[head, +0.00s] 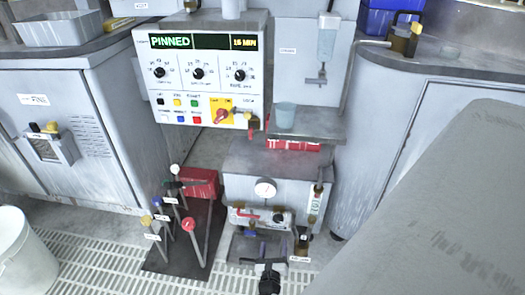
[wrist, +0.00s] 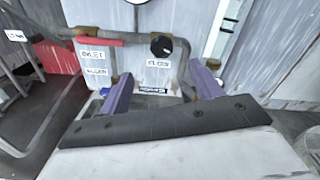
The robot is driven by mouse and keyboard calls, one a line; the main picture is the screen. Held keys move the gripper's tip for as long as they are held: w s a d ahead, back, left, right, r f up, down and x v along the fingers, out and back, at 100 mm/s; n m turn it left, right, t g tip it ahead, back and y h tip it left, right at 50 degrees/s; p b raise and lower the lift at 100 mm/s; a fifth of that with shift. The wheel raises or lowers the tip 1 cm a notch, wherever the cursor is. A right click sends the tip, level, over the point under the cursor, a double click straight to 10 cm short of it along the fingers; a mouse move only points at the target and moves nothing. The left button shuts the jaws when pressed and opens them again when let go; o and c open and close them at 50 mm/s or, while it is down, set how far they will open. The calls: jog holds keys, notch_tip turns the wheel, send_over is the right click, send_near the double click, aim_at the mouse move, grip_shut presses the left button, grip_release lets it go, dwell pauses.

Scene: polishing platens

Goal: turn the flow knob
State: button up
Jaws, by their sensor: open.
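The flow knob (wrist: 161,46) is a small round black knob on a pipe across a grey unit, with a white label just below it in the wrist view. It also shows, small, in the head view (head: 278,217), right of a red handle and below the gauge. My gripper (wrist: 160,86) is open, its two purple fingers wide apart and nothing between them. The knob sits between the fingers sideways in the wrist view, higher in the picture than their tips, and they appear clear of it. In the head view my gripper (head: 262,243) is low in front of the unit.
The red handle (wrist: 95,42) lies left of the knob. A clear flow tube (wrist: 228,28) stands to its right and a round gauge (head: 265,188) above. Several colour-topped levers (head: 188,224) rise at the left. A shelf with a cup (head: 285,115) overhangs the unit.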

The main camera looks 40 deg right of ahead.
aim_at(278, 221)
jog(key=b+x, duration=0.3)
jog(key=x, duration=0.1)
jog(key=b+x, duration=0.3)
jog(key=x, duration=0.1)
jog(key=b+x, duration=0.3)
jog(key=x, duration=0.1)
jog(key=shift+d+f+b, duration=0.3)
jog(key=shift+b, duration=0.05)
jog(key=shift+w+d+r, duration=0.2)
jog(key=shift+w+d, duration=0.15)
jog(key=shift+d, duration=0.1)
jog(key=shift+c, duration=0.4)
jog(key=c, duration=0.9)
